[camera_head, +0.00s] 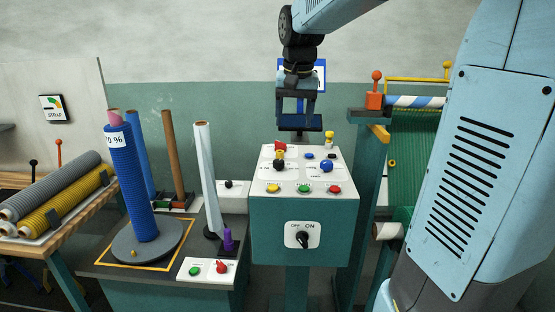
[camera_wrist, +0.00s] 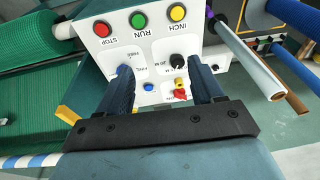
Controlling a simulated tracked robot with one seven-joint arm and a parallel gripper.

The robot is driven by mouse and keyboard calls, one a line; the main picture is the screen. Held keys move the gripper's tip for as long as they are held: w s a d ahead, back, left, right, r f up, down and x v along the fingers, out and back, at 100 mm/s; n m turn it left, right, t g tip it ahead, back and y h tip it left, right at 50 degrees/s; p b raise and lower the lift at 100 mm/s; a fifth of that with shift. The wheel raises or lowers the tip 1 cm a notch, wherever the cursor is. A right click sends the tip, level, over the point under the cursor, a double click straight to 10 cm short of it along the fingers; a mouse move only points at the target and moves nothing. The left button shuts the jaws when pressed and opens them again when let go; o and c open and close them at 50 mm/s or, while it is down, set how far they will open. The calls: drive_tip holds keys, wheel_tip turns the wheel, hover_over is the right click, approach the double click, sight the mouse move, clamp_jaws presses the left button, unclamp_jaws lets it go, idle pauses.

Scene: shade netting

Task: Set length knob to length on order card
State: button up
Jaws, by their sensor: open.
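The control box (camera_head: 262,217) has a white sloping panel on top. A black knob (camera_head: 279,163) sits at the panel's left, and a blue knob (camera_head: 326,166) at its right. In the wrist view the black knob (camera_wrist: 178,61) has small print beside it that seems to read "20 M"; its pointer setting is too small to tell. My gripper (camera_head: 299,114) is open and empty above the back of the panel. In the wrist view the black knob shows between the fingers, nearer the right one. A blue-framed card (camera_head: 320,74), perhaps the order card, is mostly hidden behind my gripper.
Yellow (camera_head: 273,188), green (camera_head: 303,188) and red (camera_head: 335,189) buttons line the panel's front edge. A red knob (camera_head: 280,148) and a yellow-topped post (camera_head: 329,136) stand at the back. An upright blue roll (camera_head: 130,190) stands left; green netting (camera_head: 425,140) hangs right.

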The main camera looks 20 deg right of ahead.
drive_tip(key=m+g, duration=0.2)
hover_over(279, 161)
wheel_tip(279, 161, down, 5)
wheel_tip(279, 161, down, 14)
drive_tip(key=shift+s+a+r, duration=0.1)
drive_tip(key=shift+s+r, duration=0.05)
drive_tip(key=shift+r, duration=0.05)
drive_tip(key=shift+c, duration=0.3)
